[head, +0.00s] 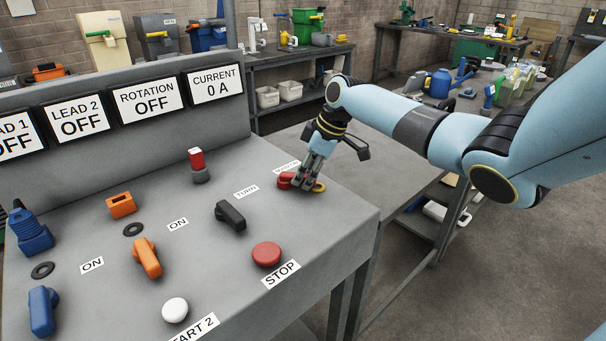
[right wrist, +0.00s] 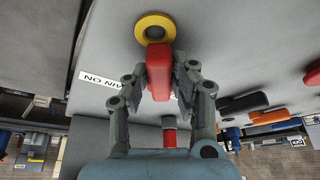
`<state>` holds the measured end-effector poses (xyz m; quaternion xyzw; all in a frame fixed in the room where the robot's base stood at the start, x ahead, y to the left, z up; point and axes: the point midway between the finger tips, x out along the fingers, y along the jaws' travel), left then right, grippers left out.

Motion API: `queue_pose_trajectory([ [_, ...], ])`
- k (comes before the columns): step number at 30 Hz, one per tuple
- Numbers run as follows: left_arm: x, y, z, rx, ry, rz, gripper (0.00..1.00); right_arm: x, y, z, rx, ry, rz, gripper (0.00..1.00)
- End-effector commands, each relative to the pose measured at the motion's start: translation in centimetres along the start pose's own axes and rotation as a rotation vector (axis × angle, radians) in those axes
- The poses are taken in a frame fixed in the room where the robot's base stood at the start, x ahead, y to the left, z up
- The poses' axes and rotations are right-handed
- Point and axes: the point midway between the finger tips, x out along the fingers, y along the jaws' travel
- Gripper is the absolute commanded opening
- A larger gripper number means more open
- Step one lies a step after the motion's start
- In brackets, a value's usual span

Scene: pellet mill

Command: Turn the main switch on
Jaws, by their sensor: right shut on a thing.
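The main switch is a red handle (head: 285,181) with a yellow ring (head: 319,187) at the right back of the grey console (head: 330,218). My right gripper (head: 306,181) reaches down onto it from the right. In the right wrist view, the red handle (right wrist: 158,72) lies between the two fingers of the right gripper (right wrist: 158,62), which is shut on it. The yellow ring (right wrist: 153,27) sits just beyond the fingertips. A white label (head: 286,167) beside the switch is partly hidden; it reads MAIN ON, inverted, in the wrist view. My left gripper is not in view.
A black knob (head: 230,216), a red STOP button (head: 266,254), a red-capped switch (head: 198,165) and orange and blue controls stand to the left. Displays behind show LEAD 2 OFF, ROTATION OFF (head: 147,99) and CURRENT 0 A (head: 214,84).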

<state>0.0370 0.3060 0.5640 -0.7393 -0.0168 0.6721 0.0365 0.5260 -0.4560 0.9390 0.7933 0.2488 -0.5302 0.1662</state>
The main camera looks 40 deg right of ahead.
Motion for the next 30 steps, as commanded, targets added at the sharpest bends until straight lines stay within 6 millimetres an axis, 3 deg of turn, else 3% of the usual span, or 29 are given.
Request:
queue_pose_trajectory([
  [1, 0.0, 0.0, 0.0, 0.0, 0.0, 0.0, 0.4, 0.0, 0.1, 0.0, 0.0, 0.001, 0.002, 0.0],
  [2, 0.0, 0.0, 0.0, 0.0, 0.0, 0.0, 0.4, 0.0, 0.1, -0.1, 0.0, 0.001, 0.002, 0.25],
  [7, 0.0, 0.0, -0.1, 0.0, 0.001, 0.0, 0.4, 0.0, 0.0, -0.1, 0.0, 0.001, 0.001, 0.46],
  [17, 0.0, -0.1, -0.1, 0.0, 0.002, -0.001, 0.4, -0.5, 0.1, 0.0, 0.0, 0.0, 0.003, 0.46],
  [20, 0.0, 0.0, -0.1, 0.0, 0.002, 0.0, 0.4, -1.9, 0.2, -0.1, -0.002, 0.001, 0.005, 0.46],
  [30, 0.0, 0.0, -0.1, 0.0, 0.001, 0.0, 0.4, -9.2, 0.1, 0.0, -0.004, -0.002, 0.005, 0.46],
])
